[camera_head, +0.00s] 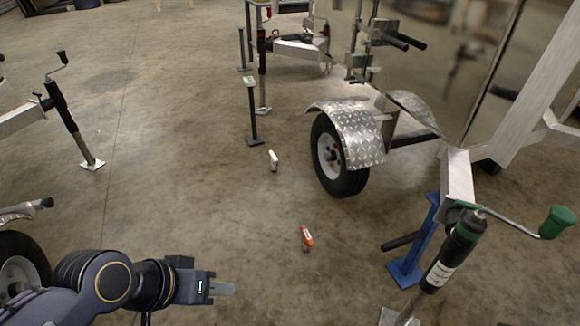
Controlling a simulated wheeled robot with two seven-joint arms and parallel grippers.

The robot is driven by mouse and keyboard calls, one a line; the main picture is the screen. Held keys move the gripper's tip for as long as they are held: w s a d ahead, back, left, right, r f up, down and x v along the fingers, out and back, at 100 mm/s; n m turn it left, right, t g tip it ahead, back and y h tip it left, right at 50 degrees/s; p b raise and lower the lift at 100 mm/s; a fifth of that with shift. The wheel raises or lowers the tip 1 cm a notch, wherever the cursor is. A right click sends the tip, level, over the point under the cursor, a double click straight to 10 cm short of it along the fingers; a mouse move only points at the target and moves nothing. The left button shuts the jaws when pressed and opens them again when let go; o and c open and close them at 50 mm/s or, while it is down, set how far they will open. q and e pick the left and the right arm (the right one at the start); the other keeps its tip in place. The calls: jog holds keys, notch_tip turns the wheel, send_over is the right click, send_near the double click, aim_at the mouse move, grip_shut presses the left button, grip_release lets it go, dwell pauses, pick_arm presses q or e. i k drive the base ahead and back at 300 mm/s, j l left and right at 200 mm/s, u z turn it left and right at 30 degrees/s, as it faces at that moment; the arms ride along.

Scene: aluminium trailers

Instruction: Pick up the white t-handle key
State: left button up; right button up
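A small white object (273,160), which looks like the white t-handle key, stands on the concrete floor near the middle of the head view, left of the trailer wheel. It is too small to make out its full shape. My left gripper (222,289) is at the lower left, pointing right, well apart from the white object and nearer to me. Its fingers show side-on, so I cannot tell whether they are open or shut. My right gripper is not in view.
An orange key-like object (307,237) is on the floor closer to me. A trailer wheel (337,158) under a checker-plate fender, a dark post (252,112) and a blue stand (411,250) stand around. The floor between my gripper and the white object looks clear.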

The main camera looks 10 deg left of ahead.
aim_at(274, 161)
jog(key=j+z, duration=0.1)
jog(key=z, duration=0.3)
jog(key=i+j+z, duration=0.1)
jog(key=z, duration=0.35)
jog(key=j+z, duration=0.15)
jog(key=z, duration=0.25)
jog(key=j+z, duration=0.1)
jog(key=z, duration=0.3)
jog(key=j, duration=1.05)
jog(key=i+j, duration=0.15)
jog(key=j, duration=1.95)
jog(key=i+j, duration=0.15)
jog(key=j, duration=0.9)
